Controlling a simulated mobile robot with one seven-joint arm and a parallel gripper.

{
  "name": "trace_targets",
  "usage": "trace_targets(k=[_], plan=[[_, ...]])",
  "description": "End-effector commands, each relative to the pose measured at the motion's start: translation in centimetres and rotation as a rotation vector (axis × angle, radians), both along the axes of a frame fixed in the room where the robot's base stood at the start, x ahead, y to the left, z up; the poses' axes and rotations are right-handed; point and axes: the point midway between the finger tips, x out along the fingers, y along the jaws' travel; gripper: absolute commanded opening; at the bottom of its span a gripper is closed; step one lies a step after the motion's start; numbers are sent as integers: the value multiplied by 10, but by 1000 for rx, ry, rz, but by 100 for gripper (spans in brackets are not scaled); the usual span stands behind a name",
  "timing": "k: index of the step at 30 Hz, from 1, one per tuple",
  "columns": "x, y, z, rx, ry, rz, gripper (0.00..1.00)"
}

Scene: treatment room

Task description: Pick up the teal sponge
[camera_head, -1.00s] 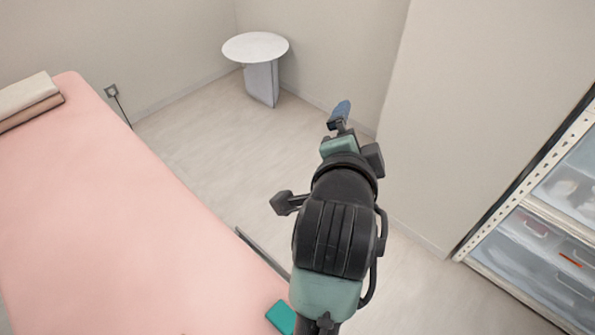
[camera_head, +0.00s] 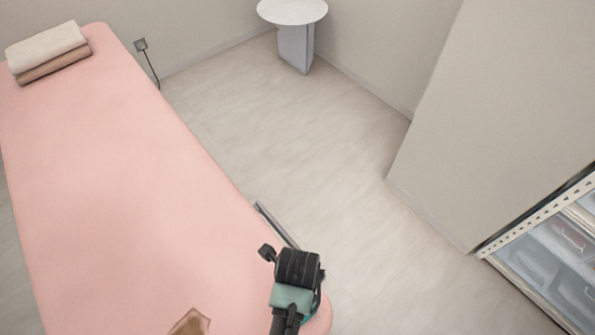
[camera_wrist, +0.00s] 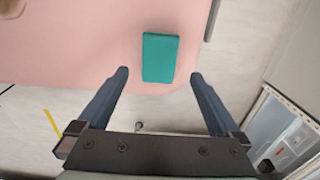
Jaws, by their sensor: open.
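The teal sponge (camera_wrist: 160,57) is a flat rectangular block. It lies on the pink bed (camera_wrist: 60,40) near its edge in the wrist view. My gripper (camera_wrist: 160,76) is open, with its two dark blue fingers apart. In the wrist picture the fingertips stand to either side of the sponge's near end, and nothing is held between them. I cannot tell how high the fingers are above the bed. In the head view my arm covers nearly all of the sponge, and the fingers are hidden.
The pink bed (camera_head: 120,170) carries folded towels (camera_head: 50,55) at its far end and a brown item (camera_head: 190,322) at the bottom. A grey rail (camera_head: 277,225) runs along the bed's side. A round table (camera_head: 293,12) and a shelf unit with bins (camera_head: 550,265) stand apart. Open floor lies between.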

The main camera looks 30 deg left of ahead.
Motion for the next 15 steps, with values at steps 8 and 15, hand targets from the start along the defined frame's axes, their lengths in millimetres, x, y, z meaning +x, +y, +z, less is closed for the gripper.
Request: trace_targets(k=[8, 15], plan=[[-1, 0, -23, 0, 0, 2, 100], [-3, -2, -58, 1, -1, 2, 100]])
